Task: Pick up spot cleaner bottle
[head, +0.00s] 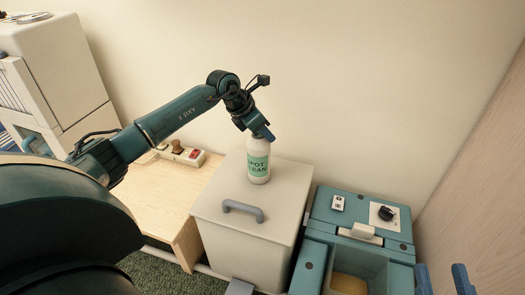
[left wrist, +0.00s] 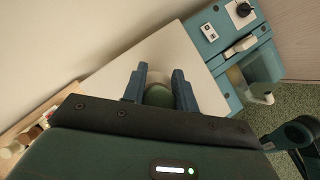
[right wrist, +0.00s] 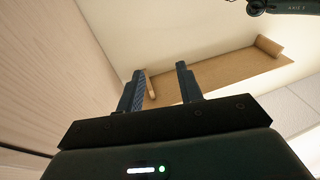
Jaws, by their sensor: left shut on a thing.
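The spot cleaner bottle (head: 258,167) is white with a green label and stands upright on the lid of a pale box (head: 236,198). My left gripper (head: 262,136) comes down over its top and is shut on it. In the left wrist view the bottle's green top (left wrist: 160,95) sits between the two blue fingers of the left gripper (left wrist: 160,84). The bottle's cap is mostly hidden by the gripper in the head view. My right gripper (head: 442,279) shows at the lower right edge; in the right wrist view its fingers (right wrist: 158,85) are apart and empty.
A teal machine (head: 318,208) with a dial and a switch plate stands right of the box. A wooden table (head: 165,200) with a power strip (head: 185,154) is on the left. A white cabinet (head: 60,70) stands at the far left. A wall is close behind.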

